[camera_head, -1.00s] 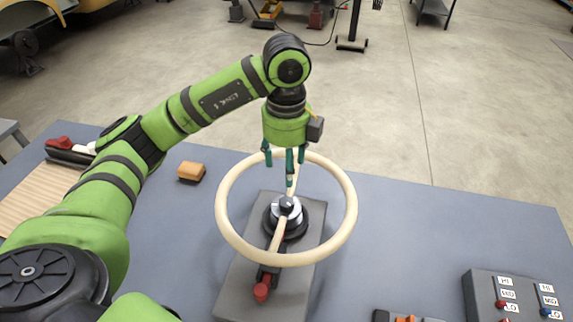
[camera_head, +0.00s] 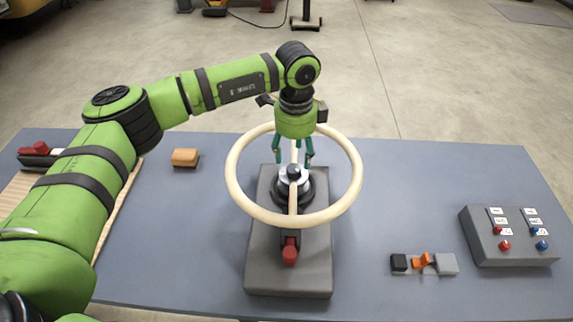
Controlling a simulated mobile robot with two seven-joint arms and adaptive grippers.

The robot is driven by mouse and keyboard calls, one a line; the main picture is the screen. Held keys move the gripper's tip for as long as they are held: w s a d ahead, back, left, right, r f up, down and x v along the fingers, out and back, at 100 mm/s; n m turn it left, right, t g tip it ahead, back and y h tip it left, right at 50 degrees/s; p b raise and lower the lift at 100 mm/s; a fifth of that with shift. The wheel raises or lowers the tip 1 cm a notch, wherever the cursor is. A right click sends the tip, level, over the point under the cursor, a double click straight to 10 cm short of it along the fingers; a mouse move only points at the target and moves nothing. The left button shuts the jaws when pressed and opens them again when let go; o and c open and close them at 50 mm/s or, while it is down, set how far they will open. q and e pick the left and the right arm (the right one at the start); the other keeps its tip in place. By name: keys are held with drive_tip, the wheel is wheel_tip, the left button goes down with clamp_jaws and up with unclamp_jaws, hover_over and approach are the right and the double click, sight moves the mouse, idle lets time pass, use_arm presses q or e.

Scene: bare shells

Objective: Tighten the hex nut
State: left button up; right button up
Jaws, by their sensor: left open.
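A cream ring-shaped wheel (camera_head: 240,205) with spokes sits above a grey base block (camera_head: 290,270) on the blue-grey table. At its centre is a dark-topped hub (camera_head: 293,172) with a silver collar on a black round mount. I cannot tell for sure whether the hub top is the hex nut. My left gripper (camera_head: 293,162) comes down over the wheel's far side, with its teal fingers open and spread to either side of the hub's far side. Whether they touch it is unclear. My right gripper is out of view.
A red-ended part (camera_head: 289,252) is on the base's near half. An orange block (camera_head: 185,157) lies at left, near a ribbed tan board (camera_head: 112,205) and a red-and-black tool (camera_head: 40,153). A switch box (camera_head: 515,250) and a small orange-levered item (camera_head: 421,262) are at right.

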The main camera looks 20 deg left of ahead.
sight(294, 168)
use_arm(q)
wheel_tip(294, 168, down, 4)
drive_tip(key=shift+w+r+p, duration=0.1)
drive_tip(key=shift+r+p, duration=0.05)
drive_tip(key=shift+p, duration=0.55)
drive_tip(key=shift+f, duration=0.65)
drive_tip(key=c, duration=1.1)
drive_tip(key=shift+c, duration=0.2)
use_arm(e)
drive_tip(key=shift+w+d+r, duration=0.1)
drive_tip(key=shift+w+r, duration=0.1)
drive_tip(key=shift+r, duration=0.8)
